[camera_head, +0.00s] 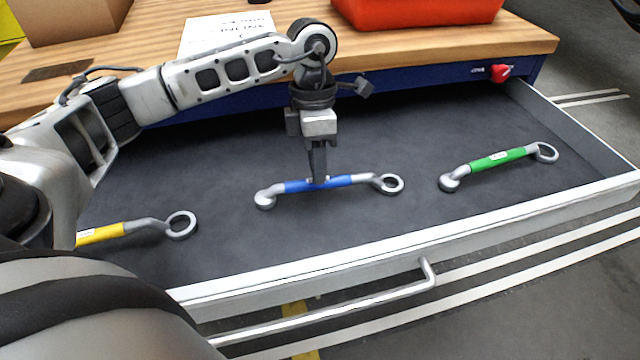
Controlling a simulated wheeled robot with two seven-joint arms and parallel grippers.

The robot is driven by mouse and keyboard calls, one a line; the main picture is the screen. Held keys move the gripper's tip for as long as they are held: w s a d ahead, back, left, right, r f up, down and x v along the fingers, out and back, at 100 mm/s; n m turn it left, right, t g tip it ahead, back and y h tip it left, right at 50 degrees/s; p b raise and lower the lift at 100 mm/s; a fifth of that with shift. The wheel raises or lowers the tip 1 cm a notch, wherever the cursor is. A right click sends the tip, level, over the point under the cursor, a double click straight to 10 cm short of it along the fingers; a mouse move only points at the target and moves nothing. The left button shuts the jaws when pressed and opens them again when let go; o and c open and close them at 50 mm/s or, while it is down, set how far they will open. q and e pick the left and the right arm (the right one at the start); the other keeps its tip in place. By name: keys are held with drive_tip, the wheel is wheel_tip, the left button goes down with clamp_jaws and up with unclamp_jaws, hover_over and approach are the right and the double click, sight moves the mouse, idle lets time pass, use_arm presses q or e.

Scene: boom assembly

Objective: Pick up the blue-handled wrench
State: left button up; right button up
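The blue-handled wrench (345,181) lies in the open drawer, with a ring at its right end and a rounded head at its left end. My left gripper (318,178) points straight down at the middle of the blue handle, with its fingertips at the handle. The fingers are seen nearly edge-on, so I cannot tell whether they are closed on the handle or around it. The wrench appears to rest on the drawer floor. My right gripper is not in view.
The open drawer (400,245) has a dark floor and a white front wall. A yellow-handled wrench (105,232) lies at left, partly hidden by my arm, and a green-handled wrench (497,159) at right. Behind is a wooden worktop (430,50) with a red bin (420,10).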

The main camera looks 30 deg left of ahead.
sight(331, 186)
use_arm(q)
drive_tip(key=f, duration=0.4)
drive_tip(key=shift+s+f, duration=0.3)
drive_tip(key=shift+s, duration=0.1)
clamp_jaws()
drive_tip(key=shift+r, duration=0.1)
